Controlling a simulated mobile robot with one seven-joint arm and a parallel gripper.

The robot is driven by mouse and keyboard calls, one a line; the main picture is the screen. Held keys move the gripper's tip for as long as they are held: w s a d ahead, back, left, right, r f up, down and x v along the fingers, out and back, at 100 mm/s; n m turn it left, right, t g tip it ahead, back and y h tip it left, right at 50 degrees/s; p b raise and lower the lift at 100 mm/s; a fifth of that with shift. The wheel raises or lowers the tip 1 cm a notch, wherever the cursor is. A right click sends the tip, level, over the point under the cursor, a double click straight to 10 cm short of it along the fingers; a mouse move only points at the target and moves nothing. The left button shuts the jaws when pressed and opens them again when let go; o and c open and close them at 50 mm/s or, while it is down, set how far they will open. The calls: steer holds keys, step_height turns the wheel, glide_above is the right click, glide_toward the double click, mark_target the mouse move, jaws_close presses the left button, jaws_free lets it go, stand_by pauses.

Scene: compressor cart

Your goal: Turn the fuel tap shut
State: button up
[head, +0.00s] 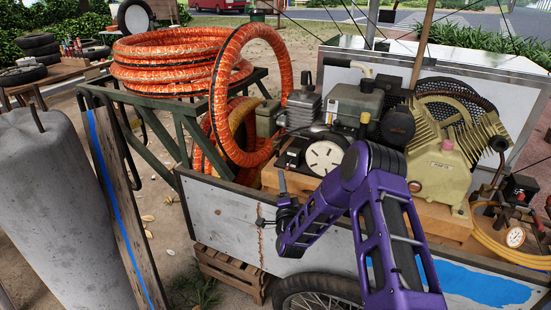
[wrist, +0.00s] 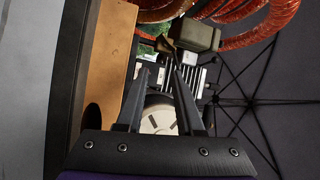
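The small olive fuel tank (head: 267,118) stands at the left end of the engine, beside the orange hose. It also shows in the wrist view (wrist: 196,35), beyond my fingertips. A small brass-coloured part (wrist: 165,45) with a dark end is beside the tank there and looks like the fuel tap; its handle angle is too small to tell. My gripper (head: 273,198) is over the cart's near side wall, below and in front of the engine. In the wrist view its two dark fingers (wrist: 159,72) are apart with nothing held between them, short of the tap.
The cart's grey side wall (head: 222,212) and wooden engine base (wrist: 112,60) are close to my gripper. Orange hose coils (head: 180,55) stand behind left. The engine's pale round cover (head: 324,156) and the tan compressor (head: 440,172) are to the right. A grey cylinder (head: 55,210) stands at left.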

steer(key=s+a+r+n+g+h, duration=0.3)
steer(key=a+r+g+h, duration=0.15)
steer(key=a+h, duration=0.55)
steer(key=shift+t+y, duration=0.3)
steer(key=shift+t, duration=0.15)
steer(key=x, duration=1.1)
steer(key=b+x, duration=0.1)
steer(key=x, duration=0.4)
steer(key=shift+w+a, duration=0.2)
steer(key=shift+w, duration=0.25)
steer(key=shift+c, duration=0.3)
jaws_close()
